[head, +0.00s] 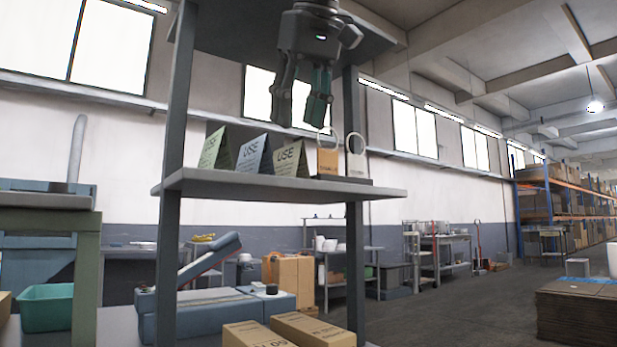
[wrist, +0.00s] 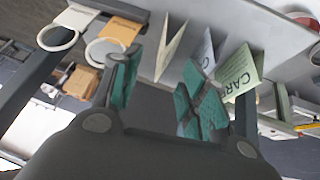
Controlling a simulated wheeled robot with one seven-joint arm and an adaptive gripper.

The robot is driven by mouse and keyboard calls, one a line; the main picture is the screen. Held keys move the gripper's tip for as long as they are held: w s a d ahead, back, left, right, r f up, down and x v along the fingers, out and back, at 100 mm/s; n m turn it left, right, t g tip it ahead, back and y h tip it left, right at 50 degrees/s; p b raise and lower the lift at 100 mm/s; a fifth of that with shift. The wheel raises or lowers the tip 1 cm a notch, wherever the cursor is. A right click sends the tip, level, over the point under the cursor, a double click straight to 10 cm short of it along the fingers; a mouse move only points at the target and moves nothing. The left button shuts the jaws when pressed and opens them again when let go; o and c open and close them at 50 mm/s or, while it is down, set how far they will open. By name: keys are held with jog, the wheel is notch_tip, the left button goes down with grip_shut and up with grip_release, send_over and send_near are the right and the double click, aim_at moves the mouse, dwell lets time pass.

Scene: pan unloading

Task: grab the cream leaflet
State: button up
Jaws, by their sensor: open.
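The cream leaflet (head: 290,159) stands folded like a tent on the upper shelf, third from the left, with "USE" on its face. In the wrist view the cream leaflet (wrist: 170,46) shows nearly edge-on, in line with the gap between the fingers. My gripper (head: 301,108) is open and empty, pointing down above the cream leaflet, apart from it in the head view. Its green-padded fingers frame the gap in the wrist view (wrist: 157,86).
A blue-grey leaflet (head: 252,154) and a green leaflet (head: 214,149) stand to the left. An orange ringed tag (head: 328,161) and a white ringed tag (head: 356,166) stand close on the right. The shelf's (head: 270,187) front strip is bare; uprights flank it.

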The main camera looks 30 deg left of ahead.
aim_at(287, 151)
jog(key=shift+s+a+b+x, duration=0.15)
jog(key=shift+b+x, duration=0.65)
jog(key=shift+x, duration=0.9)
jog(key=shift+s+a+b+x, duration=0.1)
jog(key=shift+b+x, duration=0.7)
jog(key=shift+x, duration=0.9)
jog(key=shift+s+r, duration=0.1)
jog(key=c, duration=0.8)
